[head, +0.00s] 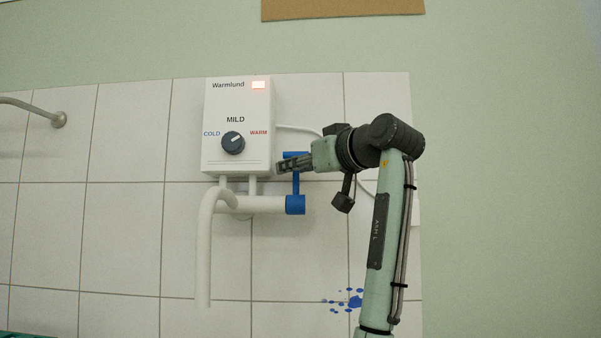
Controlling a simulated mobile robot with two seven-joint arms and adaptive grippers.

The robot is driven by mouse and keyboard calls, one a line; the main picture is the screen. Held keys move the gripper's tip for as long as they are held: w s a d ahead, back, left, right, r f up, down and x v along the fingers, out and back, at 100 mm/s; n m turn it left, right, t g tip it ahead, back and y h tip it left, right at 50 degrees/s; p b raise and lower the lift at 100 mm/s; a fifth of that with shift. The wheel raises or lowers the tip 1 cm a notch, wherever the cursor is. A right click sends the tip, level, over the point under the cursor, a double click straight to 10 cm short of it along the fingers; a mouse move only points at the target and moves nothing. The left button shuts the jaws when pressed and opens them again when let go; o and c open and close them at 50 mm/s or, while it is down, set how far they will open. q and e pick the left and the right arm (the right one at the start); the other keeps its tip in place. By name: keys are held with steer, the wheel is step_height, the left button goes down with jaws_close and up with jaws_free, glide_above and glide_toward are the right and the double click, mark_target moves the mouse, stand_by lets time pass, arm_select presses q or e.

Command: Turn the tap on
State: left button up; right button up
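The tap is on a white pipe (260,204) under a white water heater box (222,98). It has a blue body (295,205) at the pipe's right end and a blue lever (296,184) standing upright from it with a short crossbar on top. My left gripper (281,167) points left across the top of the lever and hides part of it. Its fingers look close together, their tips near the box's lower right edge. I cannot tell whether they touch or grip the lever. A white spout (203,260) hangs down at the left; no water shows. My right gripper is not in view.
A white cable runs behind my arm. A metal pipe end (59,119) sticks out at the left. Blue paint splashes (355,300) mark the tiles.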

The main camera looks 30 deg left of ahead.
arm_select(q)
step_height(320, 180, up, 9)
steer(key=s+d+t+y, duration=0.1)
steer(key=y, duration=0.2)
steer(key=shift+s+t, duration=0.2)
steer(key=shift+t, duration=0.2)
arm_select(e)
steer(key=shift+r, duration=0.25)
arm_select(q)
steer(key=g+h, duration=0.2)
steer(key=h, duration=0.1)
glide_above(297, 198)
steer(key=a, duration=0.1)
step_height(297, 198, down, 8)
steer(key=shift+w+r, duration=0.15)
steer(key=shift+r, duration=0.05)
steer(key=shift+s+d+r, duration=0.15)
steer(key=shift+s, duration=0.15)
steer(key=shift+d, duration=0.2)
steer(key=v, duration=0.8)
steer(key=shift+s+d+f+b, duration=0.15)
steer(key=shift+s+f+b, duration=0.2)
steer(key=shift+f+b, duration=0.1)
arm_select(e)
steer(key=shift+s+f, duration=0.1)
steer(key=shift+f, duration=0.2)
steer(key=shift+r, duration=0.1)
